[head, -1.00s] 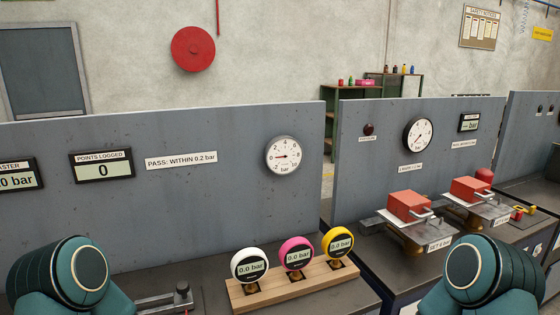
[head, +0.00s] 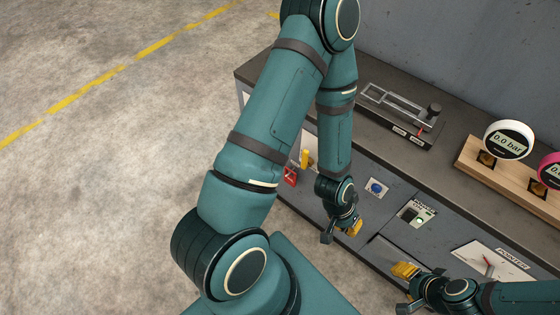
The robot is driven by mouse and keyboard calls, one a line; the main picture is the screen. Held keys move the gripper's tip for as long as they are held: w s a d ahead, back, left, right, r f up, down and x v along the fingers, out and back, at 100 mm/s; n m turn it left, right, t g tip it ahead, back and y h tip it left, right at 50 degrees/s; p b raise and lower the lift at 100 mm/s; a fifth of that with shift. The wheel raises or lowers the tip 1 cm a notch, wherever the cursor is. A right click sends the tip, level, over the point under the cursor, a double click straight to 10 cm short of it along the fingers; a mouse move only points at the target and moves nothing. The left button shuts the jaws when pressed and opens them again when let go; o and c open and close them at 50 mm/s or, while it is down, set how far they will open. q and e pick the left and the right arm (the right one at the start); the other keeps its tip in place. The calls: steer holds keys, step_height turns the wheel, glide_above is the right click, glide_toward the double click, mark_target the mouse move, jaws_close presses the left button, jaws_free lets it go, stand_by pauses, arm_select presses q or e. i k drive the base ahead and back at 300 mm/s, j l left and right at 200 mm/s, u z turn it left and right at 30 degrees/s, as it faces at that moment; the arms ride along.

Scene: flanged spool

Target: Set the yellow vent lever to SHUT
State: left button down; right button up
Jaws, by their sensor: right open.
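A small upright yellow lever (head: 306,158) shows at the left end of the bench front, partly behind my left arm. My right gripper (head: 405,290) is open and empty at the lower right, farther from the lever.
On top are a metal slide fixture (head: 400,112) and a wooden rack (head: 482,175) with round gauges. The floor (head: 110,180) at left is clear.

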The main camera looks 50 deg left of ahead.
mark_target(307, 161)
steer(key=k+l+u, duration=0.1)
steer(key=u, duration=1.15)
